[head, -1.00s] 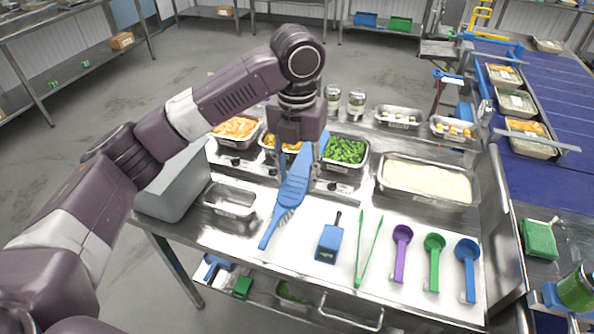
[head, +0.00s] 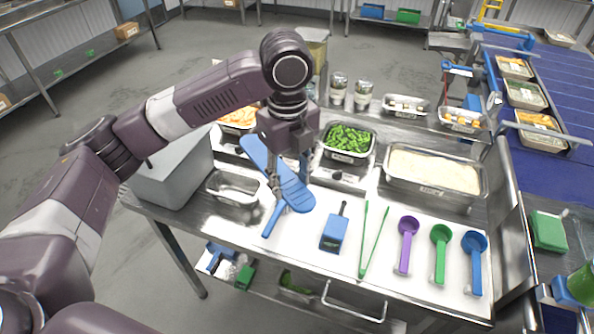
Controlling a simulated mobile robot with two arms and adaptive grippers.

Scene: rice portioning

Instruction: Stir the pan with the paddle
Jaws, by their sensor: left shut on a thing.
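My left gripper (head: 284,176) points down over the left part of the steel table and is shut on the blue paddle (head: 296,196). The paddle slants from upper left to lower right across the gripper, above the table top; whether it touches anything is unclear. The wide steel pan (head: 432,190) with pale, rice-like contents (head: 434,170) stands to the right, well apart from the paddle. My right gripper is not in view.
A blue handle (head: 271,221) shows below the paddle. A pan of green vegetables (head: 350,139) and an empty tray (head: 233,188) stand nearby.

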